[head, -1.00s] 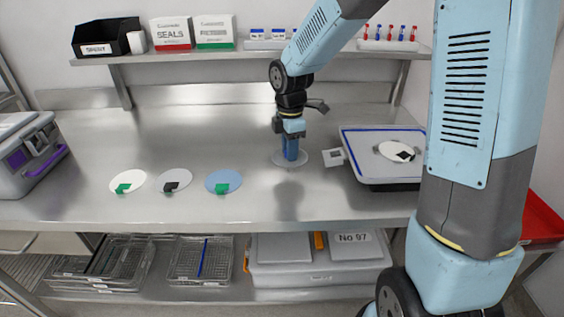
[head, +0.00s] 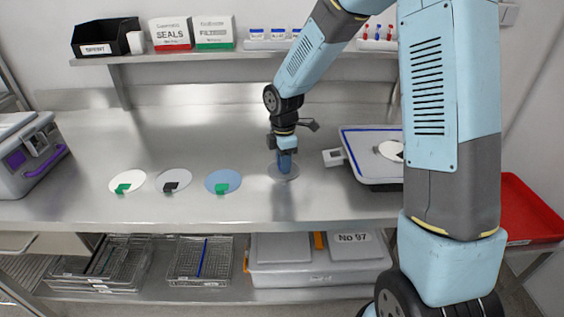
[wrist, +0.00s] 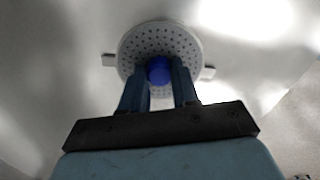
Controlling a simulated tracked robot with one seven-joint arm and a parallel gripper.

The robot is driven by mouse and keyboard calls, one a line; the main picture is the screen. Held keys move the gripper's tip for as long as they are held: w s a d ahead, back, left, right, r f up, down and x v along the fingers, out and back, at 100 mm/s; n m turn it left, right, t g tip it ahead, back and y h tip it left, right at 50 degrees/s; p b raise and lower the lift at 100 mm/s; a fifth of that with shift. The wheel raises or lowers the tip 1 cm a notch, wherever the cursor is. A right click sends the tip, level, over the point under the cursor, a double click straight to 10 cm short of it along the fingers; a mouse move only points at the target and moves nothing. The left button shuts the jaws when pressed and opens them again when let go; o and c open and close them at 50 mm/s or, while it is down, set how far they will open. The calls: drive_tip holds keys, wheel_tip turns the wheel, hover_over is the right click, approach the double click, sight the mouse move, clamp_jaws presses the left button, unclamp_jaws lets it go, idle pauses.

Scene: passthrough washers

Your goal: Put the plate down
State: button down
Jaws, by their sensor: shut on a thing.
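The plate (wrist: 160,42) is a round, pale, perforated disc with a blue knob (wrist: 159,70) in its middle and small tabs at its sides in the wrist view. My gripper (head: 285,164) is shut on the knob, with one finger on each side. In the head view the plate (head: 289,176) shows as a thin grey disc under the fingertips, low over the steel bench (head: 240,140). It looks about level. I cannot tell whether it touches the bench.
To the left lie a white disc (head: 128,178), a grey disc (head: 172,178) and a blue disc (head: 222,177), each with a tab. A blue-rimmed tray (head: 365,150) holding a white disc stands to the right. The bench around the plate is clear.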

drive_tip(key=shift+f, duration=0.1)
drive_tip(key=c, duration=0.8)
unclamp_jaws()
drive_tip(key=shift+c, duration=0.2)
wheel_tip(320, 180, up, 12)
drive_tip(key=s+d+r+m+t, duration=0.2)
drive_tip(key=s+d+r+m, duration=0.3)
drive_tip(key=d+r, duration=0.15)
drive_tip(key=s+d+r+m+t, duration=0.1)
drive_tip(key=s+d+r+m, duration=0.1)
drive_tip(key=s+d+m, duration=0.2)
drive_tip(key=s+d+r+m+t, duration=0.1)
drive_tip(key=s+d+r+m, duration=0.2)
drive_tip(key=s+m, duration=0.3)
drive_tip(key=s+d+r+m+t, duration=0.1)
drive_tip(key=s+d+m, duration=0.4)
drive_tip(key=s, duration=0.5)
drive_tip(key=shift+r+m+t, duration=0.3)
drive_tip(key=shift+r+m, duration=0.3)
drive_tip(key=shift+r, duration=0.2)
